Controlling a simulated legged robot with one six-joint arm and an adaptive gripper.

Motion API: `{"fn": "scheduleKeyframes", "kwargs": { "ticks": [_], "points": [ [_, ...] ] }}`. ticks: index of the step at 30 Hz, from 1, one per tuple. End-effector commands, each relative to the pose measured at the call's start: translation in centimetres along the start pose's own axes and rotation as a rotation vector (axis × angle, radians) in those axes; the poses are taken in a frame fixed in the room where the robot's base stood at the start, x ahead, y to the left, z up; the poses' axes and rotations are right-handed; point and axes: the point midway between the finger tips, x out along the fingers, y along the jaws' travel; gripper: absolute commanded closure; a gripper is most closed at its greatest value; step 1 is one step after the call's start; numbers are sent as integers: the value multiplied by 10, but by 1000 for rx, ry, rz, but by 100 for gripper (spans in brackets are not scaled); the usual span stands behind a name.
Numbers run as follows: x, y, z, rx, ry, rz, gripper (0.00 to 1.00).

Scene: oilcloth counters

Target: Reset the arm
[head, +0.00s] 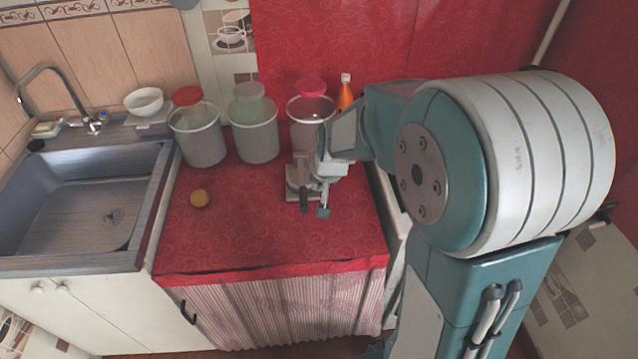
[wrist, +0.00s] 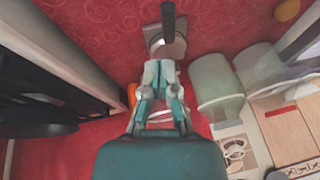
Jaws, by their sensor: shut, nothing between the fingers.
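My gripper (head: 323,208) hangs over the red counter at the end of my bent arm, right of the counter's middle. In the wrist view its fingers (wrist: 160,66) are together with nothing between them. A small grey metal pot-like object with a dark handle (wrist: 168,38) lies just beyond the fingertips in that view. In the head view a grey base (head: 298,178) shows beside the gripper, partly covered by it. I cannot tell whether they touch.
Jars (head: 199,135) (head: 254,128) (head: 303,128) and an orange bottle (head: 345,92) stand along the back. The sink (head: 75,215) is at the left. The counter's front is clear.

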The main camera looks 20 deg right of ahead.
Motion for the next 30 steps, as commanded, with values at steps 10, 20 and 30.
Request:
{"fn": "scheduleKeyframes", "kwargs": {
  "ticks": [10,20,30],
  "points": [
    [-2,1,1,1,-1,0,100],
    [-21,-2,5,-22,10,-4,100],
    [-122,-3,54,-157,51,-2,100]
  ]
}}
